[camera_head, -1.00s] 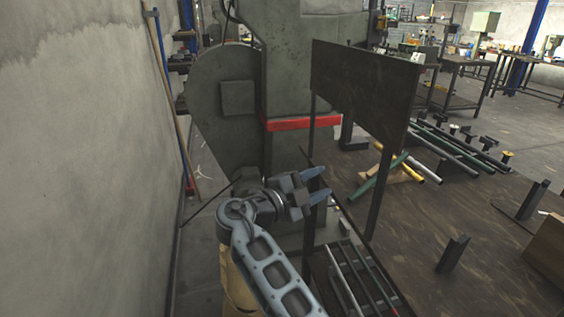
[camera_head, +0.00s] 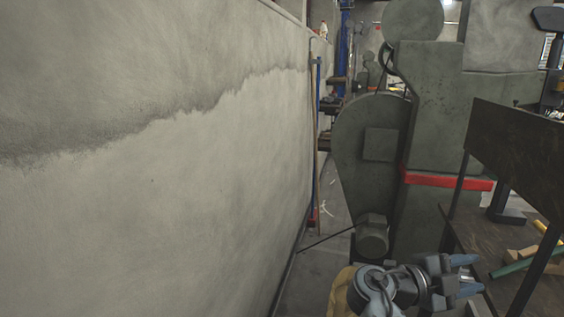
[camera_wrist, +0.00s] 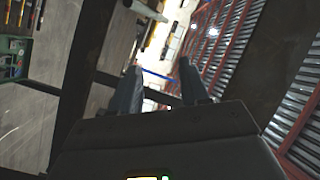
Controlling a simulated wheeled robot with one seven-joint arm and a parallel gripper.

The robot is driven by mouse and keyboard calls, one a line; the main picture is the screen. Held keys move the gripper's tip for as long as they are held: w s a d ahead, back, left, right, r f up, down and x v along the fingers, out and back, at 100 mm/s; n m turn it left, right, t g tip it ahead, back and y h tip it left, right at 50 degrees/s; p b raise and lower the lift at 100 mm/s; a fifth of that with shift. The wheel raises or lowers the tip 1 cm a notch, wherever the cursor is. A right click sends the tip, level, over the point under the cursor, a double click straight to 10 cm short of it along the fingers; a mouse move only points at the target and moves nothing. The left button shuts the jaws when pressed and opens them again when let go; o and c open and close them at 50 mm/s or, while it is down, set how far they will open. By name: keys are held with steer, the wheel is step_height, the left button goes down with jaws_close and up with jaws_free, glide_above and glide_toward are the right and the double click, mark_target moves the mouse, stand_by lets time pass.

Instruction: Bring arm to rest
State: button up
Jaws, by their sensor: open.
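My gripper (camera_head: 468,275) is at the bottom right of the head view, beside the workbench (camera_head: 548,297) and in front of the green-grey press (camera_head: 435,120). Its two fingers are apart with nothing between them. In the wrist view the fingers (camera_wrist: 160,85) also stand apart and empty. Most of my arm is below the edge of the head view.
A concrete wall (camera_head: 150,200) fills the left, with a narrow strip of floor (camera_head: 315,265) between it and the press. A dark upright panel (camera_head: 515,150) stands on the bench near my gripper. Green and yellow bars (camera_head: 520,262) lie on the bench.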

steer(key=s+f+n+t+y, duration=0.25)
steer(key=s+f+n, duration=0.2)
steer(key=f, duration=0.25)
steer(key=s+f+n+t+y, duration=0.2)
steer(key=s+f+n+t, duration=0.1)
steer(key=f+n, duration=0.3)
steer(key=s+a+f+n+t+y+p, duration=0.1)
steer(key=s+a+f+n+y, duration=0.2)
steer(key=s, duration=0.4)
steer(key=s+a+f+n+t+y+p, duration=0.1)
steer(key=s+a+f+n+y, duration=0.1)
steer(key=s+f+n+y, duration=0.35)
steer(key=s+a+r+n+t+y, duration=0.1)
steer(key=s+a+r+n+y, duration=0.2)
steer(key=s, duration=0.5)
steer(key=s+a+r+n+t, duration=0.1)
steer(key=s+a+r+n, duration=0.3)
steer(key=s, duration=0.4)
steer(key=s+a+r+t, duration=0.1)
steer(key=s+r, duration=0.3)
steer(key=r, duration=0.4)
steer(key=s+a+r+n+t+y+p, duration=0.1)
steer(key=s+r, duration=0.3)
steer(key=r, duration=0.4)
steer(key=shift+s+t+y, duration=0.3)
steer(key=shift+t, duration=0.05)
steer(key=shift+o, duration=0.2)
